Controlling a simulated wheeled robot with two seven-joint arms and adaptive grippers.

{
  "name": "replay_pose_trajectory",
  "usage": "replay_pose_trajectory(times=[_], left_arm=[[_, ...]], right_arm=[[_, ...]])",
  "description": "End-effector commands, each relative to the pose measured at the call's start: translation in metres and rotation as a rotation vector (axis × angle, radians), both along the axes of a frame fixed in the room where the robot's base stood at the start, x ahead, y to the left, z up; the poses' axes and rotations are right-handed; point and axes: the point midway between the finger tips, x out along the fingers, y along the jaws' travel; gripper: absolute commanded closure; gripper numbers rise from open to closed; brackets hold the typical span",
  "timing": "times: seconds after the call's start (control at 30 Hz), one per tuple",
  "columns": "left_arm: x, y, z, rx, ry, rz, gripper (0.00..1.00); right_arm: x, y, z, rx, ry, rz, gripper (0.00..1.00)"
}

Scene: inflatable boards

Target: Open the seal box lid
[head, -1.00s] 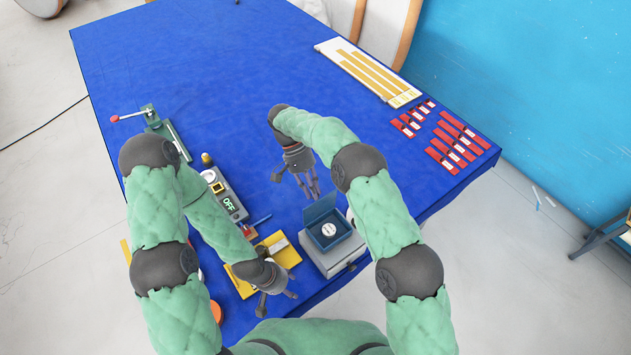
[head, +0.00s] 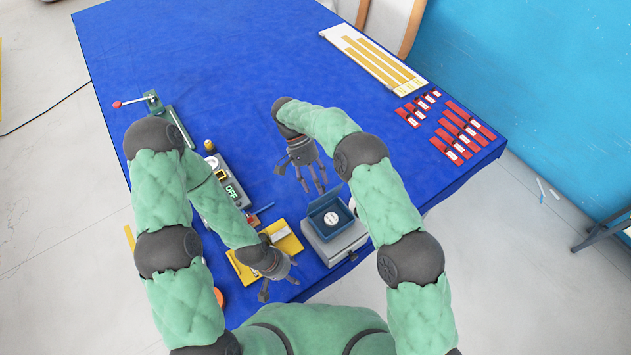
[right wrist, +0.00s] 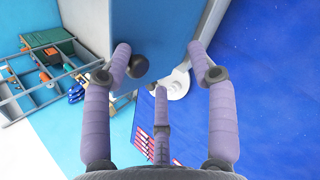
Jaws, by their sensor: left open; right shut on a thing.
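The seal box (head: 346,221) is a small blue box on a grey block near the table's front edge. Its lid (head: 326,197) stands raised at the back, and a round white-faced seal shows inside. My right gripper (head: 314,187) points down at the lid's top edge and is shut on the lid. In the right wrist view a blue-grey panel (right wrist: 158,30), seemingly the lid, lies between the fingers; their exact contact is hard to see. My left gripper (head: 279,286) is open and empty near the front edge, left of the box, beside a yellow tray (head: 246,272).
A grey device reading OFF (head: 231,192) and a red-knobbed lever press (head: 152,106) stand on the left. Red pieces (head: 462,130) and a white board with yellow strips (head: 372,58) lie on the right. The blue table's (head: 215,60) far middle is clear.

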Motion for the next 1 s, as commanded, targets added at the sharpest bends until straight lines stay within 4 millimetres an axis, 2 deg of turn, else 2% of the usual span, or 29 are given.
replay_pose_trajectory(times=[0.27, 0.6, 0.8, 1.0], left_arm=[[0.0, 0.0, 0.0, 0.0, 0.0, 0.0, 0.45], [0.0, 0.0, 0.0, 0.0, 0.0, 0.0, 0.45], [0.0, 0.0, 0.0, 0.0, 0.0, 0.0, 0.45], [0.0, 0.0, 0.0, 0.0, 0.0, 0.0, 0.45]], right_arm=[[0.004, 0.002, 0.002, 0.002, -0.006, 0.001, 0.54], [0.026, 0.021, 0.041, 0.002, -0.006, 0.0, 0.54], [0.033, 0.028, 0.055, 0.001, -0.004, 0.0, 0.54], [0.035, 0.029, 0.059, 0.0, -0.001, -0.001, 0.54]])
